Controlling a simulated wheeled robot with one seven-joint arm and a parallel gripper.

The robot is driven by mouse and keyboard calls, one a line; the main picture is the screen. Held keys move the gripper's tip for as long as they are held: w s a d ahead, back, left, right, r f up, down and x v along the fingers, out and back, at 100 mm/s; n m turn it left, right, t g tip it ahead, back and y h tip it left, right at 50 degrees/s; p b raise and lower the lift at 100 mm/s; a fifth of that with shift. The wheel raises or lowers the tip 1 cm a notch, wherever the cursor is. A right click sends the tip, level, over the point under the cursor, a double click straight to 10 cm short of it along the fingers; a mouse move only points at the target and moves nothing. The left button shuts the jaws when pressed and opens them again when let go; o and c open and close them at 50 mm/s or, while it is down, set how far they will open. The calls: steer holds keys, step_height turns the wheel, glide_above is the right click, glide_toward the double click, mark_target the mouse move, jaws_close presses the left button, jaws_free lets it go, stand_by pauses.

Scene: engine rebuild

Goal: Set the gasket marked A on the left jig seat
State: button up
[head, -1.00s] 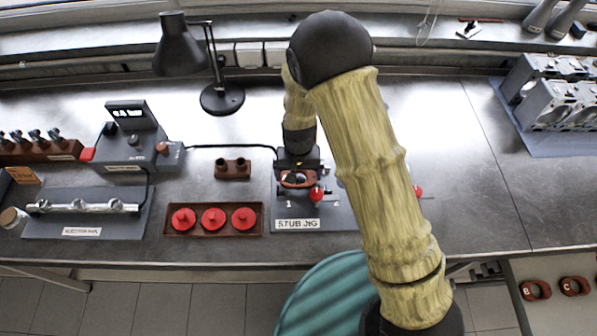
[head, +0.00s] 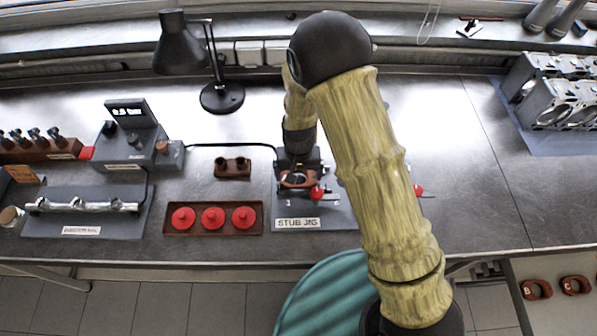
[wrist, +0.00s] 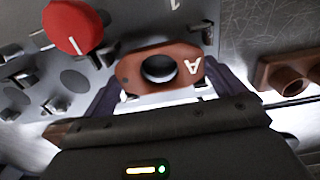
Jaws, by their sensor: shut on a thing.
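The reddish-brown gasket marked A (wrist: 160,68) lies between the fingers of my gripper (wrist: 168,92), which is shut on it. The letter reads upside down in the wrist view. In the head view the gasket (head: 298,180) is over the left seat of the stub jig (head: 345,218), just above the mark 1. The left seat itself is hidden under the gasket and my gripper (head: 298,172). I cannot tell whether the gasket touches the seat. My arm hides much of the jig's right side.
A red knob (wrist: 72,27) stands close beside the gasket on the jig. A brown two-hole block (head: 232,168) and a tray with red caps (head: 213,232) are to the left. Gaskets B (head: 536,289) and C (head: 575,285) lie at lower right.

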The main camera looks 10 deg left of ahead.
steer(key=shift+f+b, duration=0.35)
steer(key=shift+f, duration=0.1)
stand_by(0.5)
steer(key=o, duration=0.6)
steer(key=shift+r, duration=0.1)
step_height(320, 180, up, 7)
steer(key=p, duration=0.5)
steer(key=shift+r+p, duration=0.15)
steer(key=shift+p, duration=0.2)
stand_by(0.3)
stand_by(0.5)
